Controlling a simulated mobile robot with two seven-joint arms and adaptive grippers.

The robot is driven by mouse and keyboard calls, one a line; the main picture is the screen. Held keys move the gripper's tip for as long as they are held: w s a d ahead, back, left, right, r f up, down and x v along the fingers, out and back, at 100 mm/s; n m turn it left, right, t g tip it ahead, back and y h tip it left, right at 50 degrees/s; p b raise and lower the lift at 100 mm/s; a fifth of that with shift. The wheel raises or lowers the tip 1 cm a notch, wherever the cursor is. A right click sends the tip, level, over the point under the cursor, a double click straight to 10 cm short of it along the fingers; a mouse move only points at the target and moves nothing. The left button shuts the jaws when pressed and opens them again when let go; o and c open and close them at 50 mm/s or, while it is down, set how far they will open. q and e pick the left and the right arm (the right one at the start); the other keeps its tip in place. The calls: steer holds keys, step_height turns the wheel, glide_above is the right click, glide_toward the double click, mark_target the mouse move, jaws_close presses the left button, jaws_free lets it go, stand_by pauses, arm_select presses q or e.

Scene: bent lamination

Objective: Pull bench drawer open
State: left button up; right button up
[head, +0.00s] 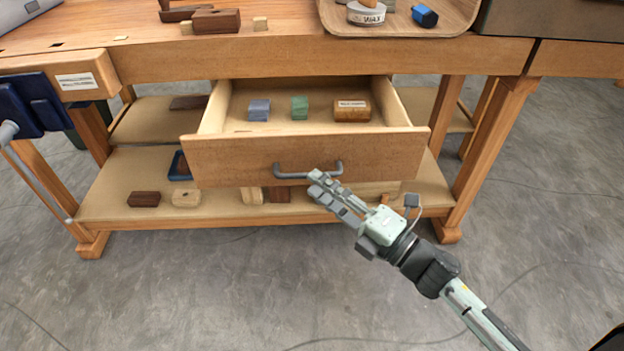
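The bench drawer (230,163) stands pulled out from under the bench top, and its inside shows. Its grey bar handle (292,175) is on the middle of the drawer front. My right gripper (318,183) comes in from the lower right, with its fingertips at the right end of the handle. From this angle I cannot tell whether the fingers touch or grip the handle, or how far apart they are. My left gripper is not in the view.
A blue block (259,110), a green block (299,107) and a brown block (351,111) lie in the drawer. The lower shelf (115,204) holds several wood blocks. A tray (455,22) is on the bench top. A blue vise (38,105) is at the left.

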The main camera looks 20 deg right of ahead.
steer(key=v, duration=0.9)
steer(key=w+d+f+m+g+h, duration=0.35)
steer(key=d+f+m+h, duration=0.7)
steer(key=m, duration=0.45)
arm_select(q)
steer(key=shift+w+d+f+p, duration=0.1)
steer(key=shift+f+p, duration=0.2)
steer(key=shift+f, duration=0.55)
arm_select(e)
steer(key=s+a+f+m+g, duration=0.2)
steer(key=s+f+m+g, duration=0.2)
steer(key=s+f+g, duration=0.1)
steer(key=s+a+f+m+g, duration=0.3)
steer(key=s+f, duration=0.4)
steer(key=f, duration=0.3)
steer(key=shift+f+m+g, duration=0.2)
steer(key=shift+m+g, duration=0.7)
steer(key=shift+g, duration=0.35)
